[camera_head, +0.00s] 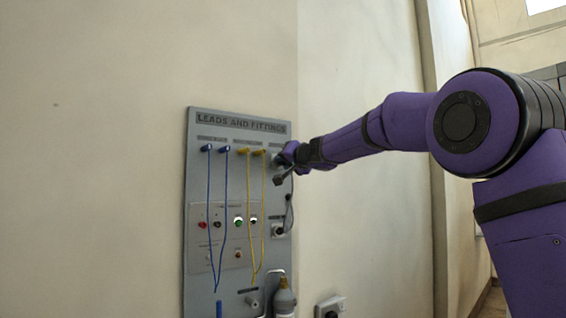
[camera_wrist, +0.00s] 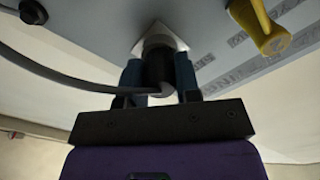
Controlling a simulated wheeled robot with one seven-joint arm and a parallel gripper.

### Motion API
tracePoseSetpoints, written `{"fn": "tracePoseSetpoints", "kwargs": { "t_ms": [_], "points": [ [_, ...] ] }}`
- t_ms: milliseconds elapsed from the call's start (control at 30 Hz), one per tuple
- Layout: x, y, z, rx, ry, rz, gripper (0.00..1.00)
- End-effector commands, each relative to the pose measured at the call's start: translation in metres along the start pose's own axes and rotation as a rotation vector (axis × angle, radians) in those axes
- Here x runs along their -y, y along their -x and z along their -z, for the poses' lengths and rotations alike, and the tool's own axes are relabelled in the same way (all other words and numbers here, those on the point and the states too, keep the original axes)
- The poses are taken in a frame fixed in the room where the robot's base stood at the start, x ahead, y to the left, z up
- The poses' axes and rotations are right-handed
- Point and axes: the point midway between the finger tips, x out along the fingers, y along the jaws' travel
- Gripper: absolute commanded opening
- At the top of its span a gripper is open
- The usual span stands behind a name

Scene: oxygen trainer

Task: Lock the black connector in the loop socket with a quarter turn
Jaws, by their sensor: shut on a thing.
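In the wrist view my gripper (camera_wrist: 160,84) is shut on the black connector (camera_wrist: 158,68), with one blue-grey finger on each side of it. The connector's far end meets a pale, pointed plate (camera_wrist: 160,38) on the grey board; I cannot tell how deep it sits or whether it is turned. A dark cable (camera_wrist: 70,76) runs from the connector to the left. In the head view my gripper (camera_head: 284,160) is at the board's upper right edge, and the arm hides the connector there. I cannot tell which socket is the loop socket.
The grey board (camera_head: 200,290) carries hanging blue leads (camera_head: 209,200) and yellow leads (camera_head: 250,210). A yellow plug (camera_wrist: 262,30) is close to the right of my gripper. A black socket (camera_head: 278,229) and a bottle (camera_head: 284,298) are lower down. The wall left is clear.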

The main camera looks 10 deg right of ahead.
Motion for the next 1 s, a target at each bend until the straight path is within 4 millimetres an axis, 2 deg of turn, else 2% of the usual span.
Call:
{"fn": "tracePoseSetpoints", "kwargs": {
  "t_ms": [300,633,1000],
  "points": [
    [0.0002,-0.0001,-0.0004,0.001,0.024,0.0,0.1],
    [-0.0003,-0.0001,-0.0003,0.0,0.286,0.0,0.1],
    [-0.0002,-0.0001,-0.0004,0.001,0.323,0.0,0.1]
  ]
}}
